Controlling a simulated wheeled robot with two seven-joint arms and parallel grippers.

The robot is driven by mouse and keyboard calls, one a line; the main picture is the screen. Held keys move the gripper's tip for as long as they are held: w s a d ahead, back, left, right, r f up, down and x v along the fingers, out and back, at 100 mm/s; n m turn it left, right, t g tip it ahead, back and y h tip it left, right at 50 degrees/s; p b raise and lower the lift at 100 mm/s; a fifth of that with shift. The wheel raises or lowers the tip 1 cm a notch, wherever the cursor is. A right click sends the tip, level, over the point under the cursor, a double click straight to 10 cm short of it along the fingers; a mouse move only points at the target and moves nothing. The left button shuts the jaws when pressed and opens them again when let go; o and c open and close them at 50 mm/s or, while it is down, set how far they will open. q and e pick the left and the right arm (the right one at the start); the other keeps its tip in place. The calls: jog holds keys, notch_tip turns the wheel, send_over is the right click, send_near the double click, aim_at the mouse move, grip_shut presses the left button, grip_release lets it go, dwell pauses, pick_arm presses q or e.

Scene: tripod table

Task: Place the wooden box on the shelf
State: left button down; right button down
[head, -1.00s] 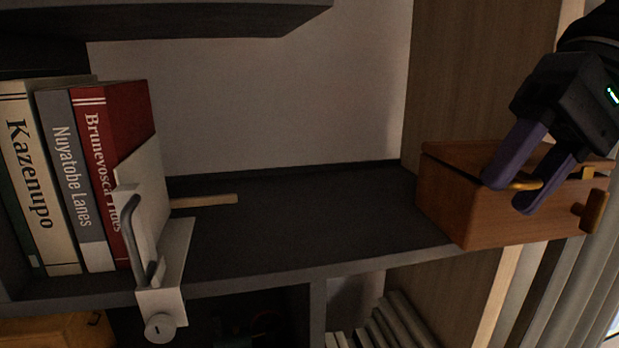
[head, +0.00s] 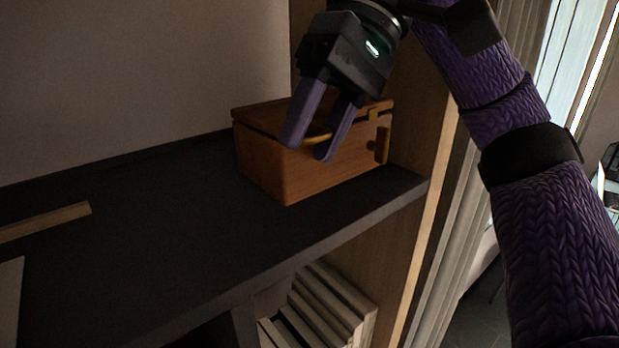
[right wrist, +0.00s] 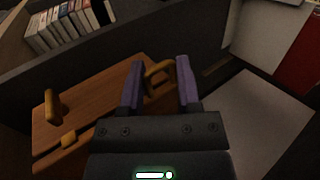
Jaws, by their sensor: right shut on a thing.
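The wooden box (head: 262,165), orange-brown with a lid, is at the right end of the dark shelf (head: 170,225), close to the wooden side panel. My right gripper (head: 308,152) reaches down from above, with its purple fingers shut on the box's curved handle (head: 318,138). In the right wrist view the handle (right wrist: 158,72) sits between the fingers (right wrist: 160,64), and the box (right wrist: 90,105) extends to the left. The box looks roughly level over the shelf; I cannot tell whether its underside touches fully. My left gripper is not in view.
A thin wooden strip (head: 45,222) lies on the shelf at left. Pale books (head: 325,305) stand in the compartment below. The side panel (head: 415,140) bounds the shelf at right. The shelf's middle is clear.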

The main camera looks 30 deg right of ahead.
aim_at(290, 177)
notch_tip(290, 177, down, 3)
jog(key=shift+w+a+r, duration=0.1)
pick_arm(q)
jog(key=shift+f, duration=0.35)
pick_arm(e)
jog(key=shift+c, duration=1.5)
grip_release()
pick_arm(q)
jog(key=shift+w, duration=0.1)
